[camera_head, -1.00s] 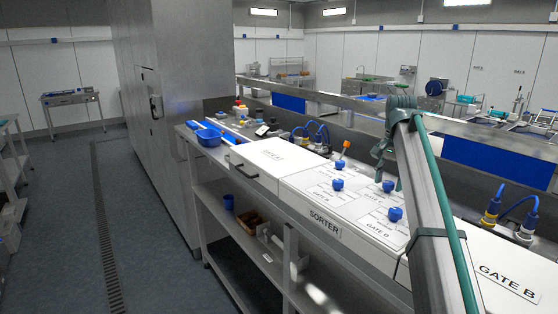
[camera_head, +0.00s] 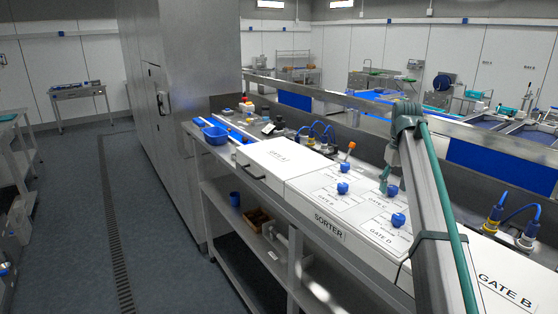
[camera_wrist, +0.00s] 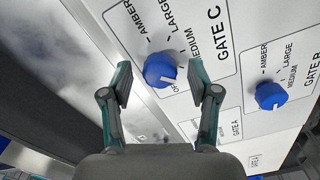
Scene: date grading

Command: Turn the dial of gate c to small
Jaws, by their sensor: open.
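The gate C dial (camera_wrist: 160,70) is a round blue knob with a white pointer mark on the white sorter panel. Its mark points to the lower right in the wrist view, near a partly hidden label. AMBER, LARGE and MEDIUM show around it; I cannot read SMALL. My gripper (camera_wrist: 162,84) is open, with one finger either side of the dial in the picture. I cannot tell whether the fingertips reach down around it. In the head view my gripper (camera_head: 385,179) is beside a blue dial (camera_head: 391,191), partly hidden by my arm.
The gate B dial (camera_wrist: 270,96) is to the right in the wrist view. Other blue dials (camera_head: 343,188) and (camera_head: 398,220) stand close by on the sorter top. An orange-topped lever (camera_head: 349,148) stands behind them. Blue cables (camera_head: 515,208) loop at the right.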

